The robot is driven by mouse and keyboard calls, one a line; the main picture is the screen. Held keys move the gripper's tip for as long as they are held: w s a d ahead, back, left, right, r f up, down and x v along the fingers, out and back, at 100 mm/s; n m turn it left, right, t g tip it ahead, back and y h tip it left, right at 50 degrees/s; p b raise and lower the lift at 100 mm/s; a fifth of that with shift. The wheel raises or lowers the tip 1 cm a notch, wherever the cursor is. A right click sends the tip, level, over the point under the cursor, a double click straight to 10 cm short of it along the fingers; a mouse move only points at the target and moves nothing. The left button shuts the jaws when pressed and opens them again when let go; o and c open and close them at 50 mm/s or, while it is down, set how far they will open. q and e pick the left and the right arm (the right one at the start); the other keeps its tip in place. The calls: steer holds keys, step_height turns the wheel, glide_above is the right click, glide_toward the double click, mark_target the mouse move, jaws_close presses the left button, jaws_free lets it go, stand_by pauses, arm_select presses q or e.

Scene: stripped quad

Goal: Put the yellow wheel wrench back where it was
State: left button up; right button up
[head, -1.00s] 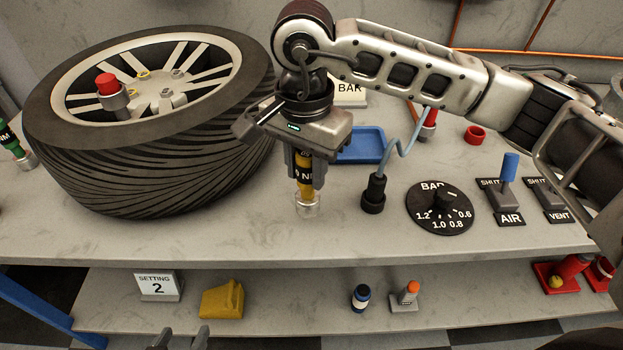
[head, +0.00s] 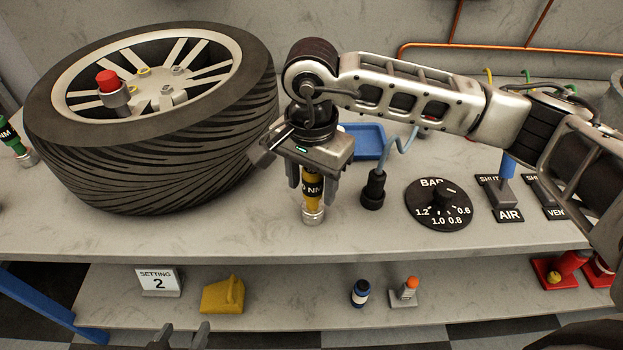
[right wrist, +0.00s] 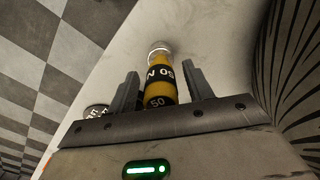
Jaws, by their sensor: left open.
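The yellow wheel wrench (head: 312,196) has a black band and a silver socket end, and stands upright on the bench, right of the big wheel. It also shows in the right wrist view (right wrist: 161,78). My right gripper (head: 314,192) is above and around it, pointing down. Its fingers are open on either side of the wrench, with gaps showing in the right wrist view. The wrench's top is hidden by the gripper. My left gripper (head: 182,338) is open and empty at the bottom edge of the head view, in front of the lower shelf.
The wheel (head: 150,160) has a red-topped wrench (head: 108,84) in it. A green wrench (head: 12,138) is at far left. A black air hose end (head: 373,190), pressure dial (head: 438,205) and blue tray (head: 362,140) are on the right. A yellow chock (head: 222,296) lies on the lower shelf.

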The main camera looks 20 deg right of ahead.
steer(key=shift+r, duration=0.1)
steer(key=shift+r+p, duration=0.3)
steer(key=shift+p, duration=0.1)
step_height(320, 180, up, 10)
steer(key=shift+r+b, duration=0.2)
steer(key=shift+b, duration=0.55)
steer(key=shift+r, duration=0.6)
